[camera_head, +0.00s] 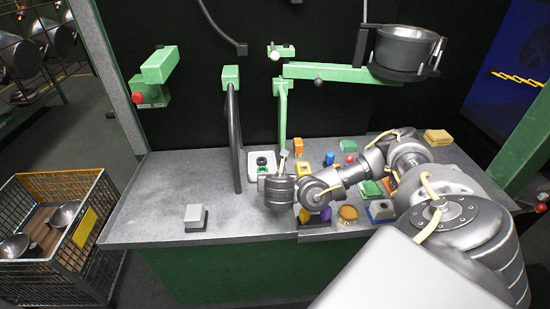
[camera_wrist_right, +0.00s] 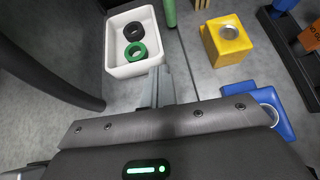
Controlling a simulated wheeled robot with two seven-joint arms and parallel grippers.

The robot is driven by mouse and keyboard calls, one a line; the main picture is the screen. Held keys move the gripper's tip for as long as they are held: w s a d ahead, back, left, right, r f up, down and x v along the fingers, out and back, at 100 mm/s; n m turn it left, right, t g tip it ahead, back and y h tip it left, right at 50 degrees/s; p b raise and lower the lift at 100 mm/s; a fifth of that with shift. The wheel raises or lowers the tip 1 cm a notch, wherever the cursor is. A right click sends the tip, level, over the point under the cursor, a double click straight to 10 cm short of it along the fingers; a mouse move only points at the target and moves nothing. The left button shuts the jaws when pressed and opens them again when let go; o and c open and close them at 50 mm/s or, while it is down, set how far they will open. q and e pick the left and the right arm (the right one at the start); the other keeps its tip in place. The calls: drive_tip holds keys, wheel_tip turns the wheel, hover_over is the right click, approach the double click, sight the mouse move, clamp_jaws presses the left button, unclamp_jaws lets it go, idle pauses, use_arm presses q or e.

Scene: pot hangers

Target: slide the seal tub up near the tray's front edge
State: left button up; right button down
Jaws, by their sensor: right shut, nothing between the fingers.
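The seal tub (camera_head: 252,170) is a small white open box on the grey bench. In the right wrist view the tub (camera_wrist_right: 125,69) holds a black ring (camera_wrist_right: 135,37) and a green ring (camera_wrist_right: 136,53). My right gripper (camera_head: 279,191) is low over the bench, just in front and to the right of the tub. Its fingers (camera_wrist_right: 159,80) are shut and empty, with the tips close to the tub's near right corner; I cannot tell whether they touch it. The tray's outline is not clear. My left gripper is out of view.
A black curved post (camera_head: 234,140) stands left of the tub. A yellow block (camera_wrist_right: 228,40) and a blue part (camera_wrist_right: 245,112) lie to its right among several coloured parts. A grey block (camera_head: 195,217) sits front left. Bench space in front of the post is clear.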

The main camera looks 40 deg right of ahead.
sight(275, 163)
drive_tip(key=w+d+p, duration=0.1)
drive_tip(key=w, duration=0.2)
drive_tip(key=shift+d+p, duration=0.35)
drive_tip(key=shift+d, duration=0.05)
drive_tip(key=shift+w+d, duration=0.15)
drive_tip(key=shift+d, duration=0.15)
drive_tip(key=w+d+p, duration=0.3)
drive_tip(key=w+d, duration=0.1)
drive_tip(key=shift+w+r, duration=0.1)
drive_tip(key=shift+w, duration=0.2)
drive_tip(key=shift+w+d+p, duration=0.2)
drive_tip(key=shift+d+p, duration=0.1)
drive_tip(key=shift+p, duration=0.1)
drive_tip(key=shift+f+p, duration=0.35)
drive_tip(key=shift+f, duration=0.45)
drive_tip(key=shift+s+a+f, duration=0.1)
drive_tip(key=shift+f, duration=0.1)
